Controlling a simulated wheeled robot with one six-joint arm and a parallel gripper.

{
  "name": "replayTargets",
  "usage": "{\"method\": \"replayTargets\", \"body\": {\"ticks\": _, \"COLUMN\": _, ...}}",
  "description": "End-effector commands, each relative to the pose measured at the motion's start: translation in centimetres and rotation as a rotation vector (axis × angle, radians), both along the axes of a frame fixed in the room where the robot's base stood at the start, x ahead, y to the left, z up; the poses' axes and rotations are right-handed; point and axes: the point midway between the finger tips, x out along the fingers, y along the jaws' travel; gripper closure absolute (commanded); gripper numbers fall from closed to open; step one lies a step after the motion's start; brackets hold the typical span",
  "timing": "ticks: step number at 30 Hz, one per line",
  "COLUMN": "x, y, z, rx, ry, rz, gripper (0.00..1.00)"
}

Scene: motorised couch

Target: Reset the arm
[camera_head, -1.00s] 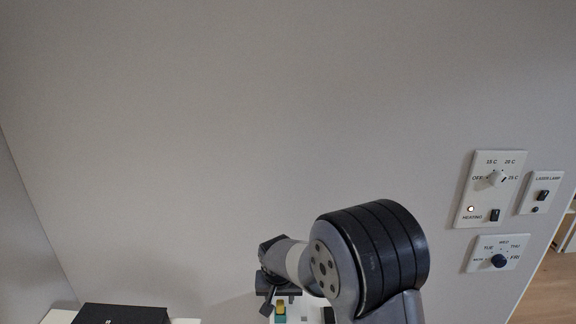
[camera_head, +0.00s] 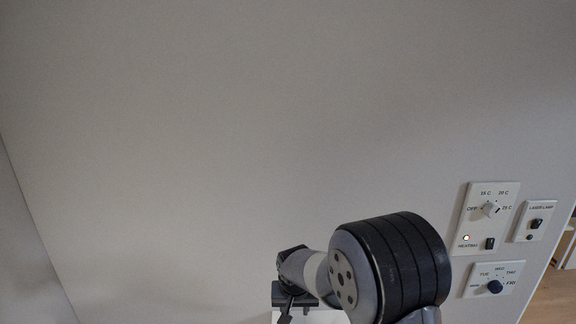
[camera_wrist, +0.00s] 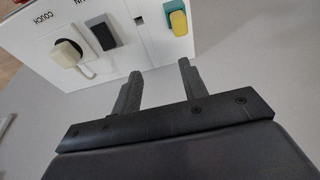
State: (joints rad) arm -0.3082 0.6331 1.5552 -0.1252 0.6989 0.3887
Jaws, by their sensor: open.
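My gripper (camera_wrist: 158,85) is open in the wrist view, with its two dark fingers apart and nothing between them. Beyond the fingertips stands a white panel (camera_wrist: 118,62) marked COUCH. In the head view my arm rises at the lower middle, and my gripper (camera_head: 285,312) is only partly visible at the bottom edge.
On the wall at right are a heating panel (camera_head: 475,225), a laser lamp switch (camera_head: 536,223) and a weekday dial (camera_head: 495,287).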

Motion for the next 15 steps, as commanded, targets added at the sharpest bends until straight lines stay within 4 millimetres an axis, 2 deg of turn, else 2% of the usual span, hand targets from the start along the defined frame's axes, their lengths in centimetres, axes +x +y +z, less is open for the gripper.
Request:
{"method": "replayTargets", "body": {"ticks": 1, "x": -0.1, "y": -0.4, "z": 0.4, "rx": 0.0, "ry": 0.003, "rz": -0.002, "gripper": 0.59}}
{"method": "replayTargets", "body": {"ticks": 12, "x": -0.6, "y": -2.7, "z": 0.0, "rx": 0.001, "ry": 0.003, "rz": -0.003, "gripper": 0.59}}
{"method": "replayTargets", "body": {"ticks": 13, "x": -0.7, "y": -2.9, "z": -0.6, "rx": 0.0, "ry": 0.004, "rz": -0.003, "gripper": 0.59}}
{"method": "replayTargets", "body": {"ticks": 15, "x": -0.7, "y": -2.8, "z": -2.9, "rx": 0.001, "ry": 0.004, "rz": -0.002, "gripper": 0.59}}
